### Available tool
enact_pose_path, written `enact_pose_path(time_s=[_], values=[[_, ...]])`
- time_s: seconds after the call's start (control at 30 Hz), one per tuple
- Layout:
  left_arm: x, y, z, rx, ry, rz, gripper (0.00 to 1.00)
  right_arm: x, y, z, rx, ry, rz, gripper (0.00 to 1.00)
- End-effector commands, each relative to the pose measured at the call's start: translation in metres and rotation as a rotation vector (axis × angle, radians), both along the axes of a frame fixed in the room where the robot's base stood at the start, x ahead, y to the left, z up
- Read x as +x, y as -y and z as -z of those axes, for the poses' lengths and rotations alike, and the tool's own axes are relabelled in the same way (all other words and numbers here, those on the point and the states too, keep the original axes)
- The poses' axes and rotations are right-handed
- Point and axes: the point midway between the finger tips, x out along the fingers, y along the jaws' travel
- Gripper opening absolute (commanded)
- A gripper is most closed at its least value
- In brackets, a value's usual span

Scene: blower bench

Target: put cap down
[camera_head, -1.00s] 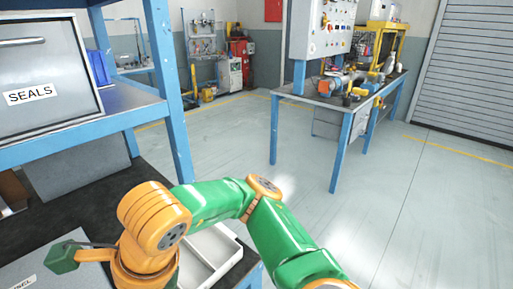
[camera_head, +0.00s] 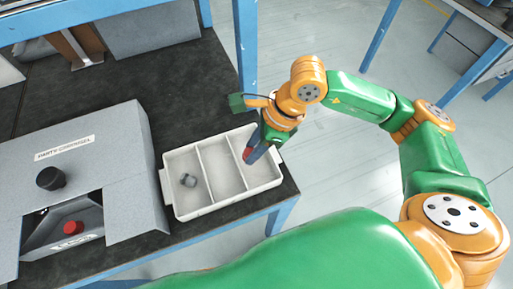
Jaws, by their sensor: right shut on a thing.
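My right gripper (camera_head: 252,151) points down over the right compartment of a white tray (camera_head: 227,206) with three compartments. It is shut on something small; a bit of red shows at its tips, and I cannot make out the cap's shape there. I cannot tell whether what it holds touches the tray floor. The middle compartment looks empty. My left gripper is not in view.
A blue post (camera_head: 245,50) rises behind the tray. Floor is open to the right.

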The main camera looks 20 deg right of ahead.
Motion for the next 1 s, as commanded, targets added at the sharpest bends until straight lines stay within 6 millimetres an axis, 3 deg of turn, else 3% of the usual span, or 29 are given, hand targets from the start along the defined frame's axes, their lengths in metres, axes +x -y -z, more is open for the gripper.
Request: enact_pose_path(time_s=[0.17,0.33,0.67,0.7,0.77,0.8,1.0], values=[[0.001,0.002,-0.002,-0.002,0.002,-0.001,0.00,0.014,0.011,0.022,-0.002,-0.003,0.002,0.00],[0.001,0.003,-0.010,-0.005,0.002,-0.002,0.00,0.013,0.009,0.048,0.001,-0.001,-0.002,0.00],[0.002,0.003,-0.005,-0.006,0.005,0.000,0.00,0.014,0.009,0.054,0.001,0.002,-0.003,0.00],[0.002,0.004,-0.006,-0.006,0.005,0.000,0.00,0.014,0.009,0.053,0.001,0.002,-0.003,0.45],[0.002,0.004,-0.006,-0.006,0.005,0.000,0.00,0.014,0.009,0.052,0.001,0.002,-0.003,0.61],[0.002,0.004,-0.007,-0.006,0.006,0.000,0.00,0.014,0.009,0.052,0.001,0.002,-0.003,0.67],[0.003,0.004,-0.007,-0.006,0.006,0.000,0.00,0.014,0.009,0.052,0.001,0.002,-0.003,0.67]])
